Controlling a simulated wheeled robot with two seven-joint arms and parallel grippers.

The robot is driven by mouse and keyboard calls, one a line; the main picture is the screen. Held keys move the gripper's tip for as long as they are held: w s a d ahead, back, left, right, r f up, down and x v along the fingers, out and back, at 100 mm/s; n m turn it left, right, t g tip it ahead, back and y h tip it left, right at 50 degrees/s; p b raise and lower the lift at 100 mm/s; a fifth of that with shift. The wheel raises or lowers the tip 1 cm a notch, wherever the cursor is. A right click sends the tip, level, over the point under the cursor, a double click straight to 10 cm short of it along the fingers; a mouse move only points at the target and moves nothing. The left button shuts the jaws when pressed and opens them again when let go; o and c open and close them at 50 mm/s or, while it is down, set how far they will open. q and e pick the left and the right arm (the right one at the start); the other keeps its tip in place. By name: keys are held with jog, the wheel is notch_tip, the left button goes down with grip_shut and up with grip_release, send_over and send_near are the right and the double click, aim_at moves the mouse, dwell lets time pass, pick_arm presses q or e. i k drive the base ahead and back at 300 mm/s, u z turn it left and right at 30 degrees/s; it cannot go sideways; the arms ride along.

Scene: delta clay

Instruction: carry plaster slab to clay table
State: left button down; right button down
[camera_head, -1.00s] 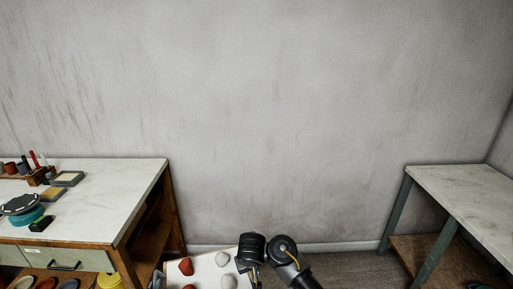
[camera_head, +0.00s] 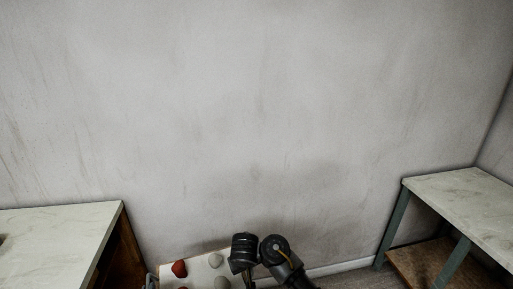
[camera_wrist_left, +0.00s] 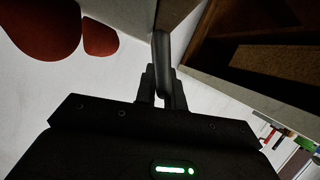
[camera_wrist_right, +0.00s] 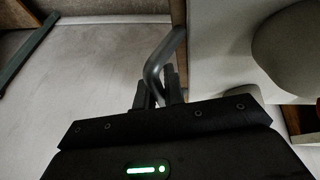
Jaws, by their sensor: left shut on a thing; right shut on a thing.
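The plaster slab (camera_head: 200,276) is a pale board at the bottom edge of the head view, partly cut off. Red lumps (camera_head: 180,268) lie on its left side and grey lumps (camera_head: 216,260) on its right. My left gripper (camera_wrist_left: 163,88) is shut on a dark grey bar handle (camera_wrist_left: 162,52) at the slab's red-lump end. My right gripper (camera_wrist_right: 158,88) is shut on a similar handle (camera_wrist_right: 165,52) at the grey-lump end. A black arm of mine shows by the slab's right edge. I cannot tell which table is the clay table.
A white-topped wooden table (camera_head: 55,240) stands at left. A pale-topped table with green legs (camera_head: 465,195) and a brown lower shelf (camera_head: 425,262) stands at right. A bare grey wall (camera_head: 250,120) is behind. Open floor (camera_head: 345,280) lies between the tables.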

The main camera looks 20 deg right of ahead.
aim_at(485, 213)
jog(key=z, duration=0.35)
jog(key=i, duration=0.85)
jog(key=z, duration=1.2)
jog(key=i, duration=0.45)
jog(key=z, duration=1.25)
jog(key=i, duration=2)
jog(key=z, duration=0.05)
